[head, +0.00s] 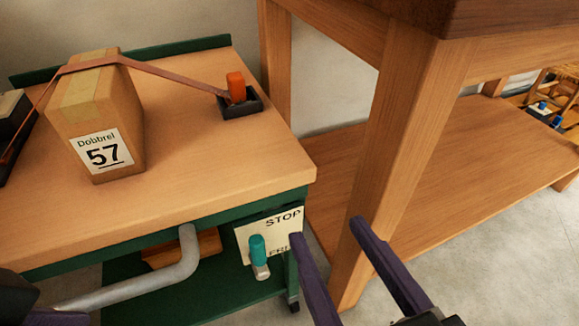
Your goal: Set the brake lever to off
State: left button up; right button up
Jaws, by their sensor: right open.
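The brake lever has a teal grip (258,248) with a metal end below it. It stands in front of a cream plate (284,221) on the cart's front right corner. The plate reads STOP at the top and a partly hidden word starting "FR" at the bottom. The grip covers the plate's left middle; I cannot tell exactly which mark it points at. My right gripper (326,228) is open and empty, its purple fingers to the right of the lever, the left finger overlapping the plate's right edge. A dark and purple part of my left gripper (50,318) shows at the bottom left corner; its jaws are cut off.
The green cart's wooden top (190,150) carries a box labelled Dobbrel 57 (98,115) under a strap with an orange buckle (236,88). A grey bar handle (150,278) sticks out at the cart's front. A wooden workbench leg (395,140) stands close behind my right gripper.

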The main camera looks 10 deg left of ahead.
aim_at(260, 252)
jog(key=s+a+f+n+t+y+b, duration=0.1)
jog(key=a+f+y+b, duration=0.1)
jog(key=f+b, duration=0.45)
jog(key=s+a+f+y+b, duration=0.1)
jog(key=a+f+b, duration=0.1)
jog(key=f+b, duration=0.45)
jog(key=b+x, duration=0.3)
jog(key=x, duration=0.5)
jog(key=shift+w+a+b, duration=0.3)
jog(key=shift+w+a+r, duration=0.15)
jog(key=shift+w+a, duration=0.2)
jog(key=shift+w, duration=0.1)
pick_arm(q)
notch_tip(260, 252, down, 20)
jog(key=shift+f, duration=0.15)
pick_arm(e)
grip_shut()
pick_arm(q)
jog(key=shift+d, duration=0.1)
